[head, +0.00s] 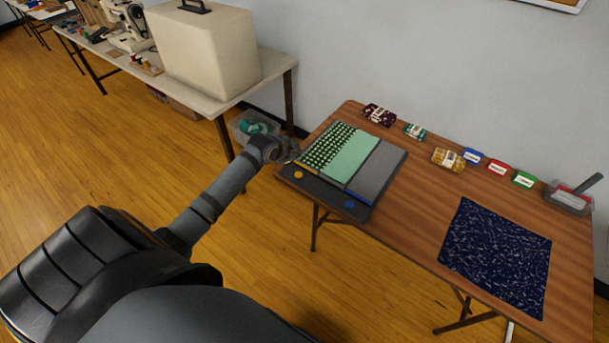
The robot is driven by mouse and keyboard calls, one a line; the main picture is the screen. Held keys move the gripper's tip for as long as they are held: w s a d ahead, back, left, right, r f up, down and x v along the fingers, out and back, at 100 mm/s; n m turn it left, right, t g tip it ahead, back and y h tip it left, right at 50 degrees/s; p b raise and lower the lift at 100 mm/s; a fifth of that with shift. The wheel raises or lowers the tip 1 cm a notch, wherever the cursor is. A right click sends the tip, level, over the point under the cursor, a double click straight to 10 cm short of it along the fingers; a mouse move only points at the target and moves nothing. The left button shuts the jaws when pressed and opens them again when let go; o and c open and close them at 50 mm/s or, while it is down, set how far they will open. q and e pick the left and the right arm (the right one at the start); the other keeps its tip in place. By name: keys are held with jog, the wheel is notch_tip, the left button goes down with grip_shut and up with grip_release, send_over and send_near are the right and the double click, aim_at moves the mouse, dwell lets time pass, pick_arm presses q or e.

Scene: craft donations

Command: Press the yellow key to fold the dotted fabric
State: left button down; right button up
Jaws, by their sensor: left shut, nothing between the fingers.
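The dotted fabric (328,146) lies on the left part of a grey folding board (379,170), dark green with pale dots. A plain light green area (352,156) lies beside it in the middle; I cannot tell whether it is the fabric's other side. The board's right panel is bare. The yellow key (298,175) is on the board's dark front strip, at the left, and a blue key (349,204) is to its right. My left gripper (291,153) is shut and empty at the board's left edge, just beyond the yellow key. My right gripper is out of view.
A navy patterned fabric (496,256) lies flat at the table's right. Fabric bundles (379,115), coloured labelled boxes (497,168) and a clear bin (569,197) line the back edge. A clear tub (252,127) is behind my left gripper. The wooden table (425,215) is clear between board and navy fabric.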

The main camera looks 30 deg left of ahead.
aim_at(297, 176)
pick_arm(q)
jog(key=shift+f, duration=0.1)
notch_tip(297, 176, down, 8)
jog(key=b, duration=0.7)
jog(key=shift+f, duration=0.15)
jog(key=shift+f+b, duration=0.2)
jog(key=shift+b, duration=0.15)
jog(key=shift+f, duration=0.15)
dwell(0.8)
jog(key=shift+f, duration=0.3)
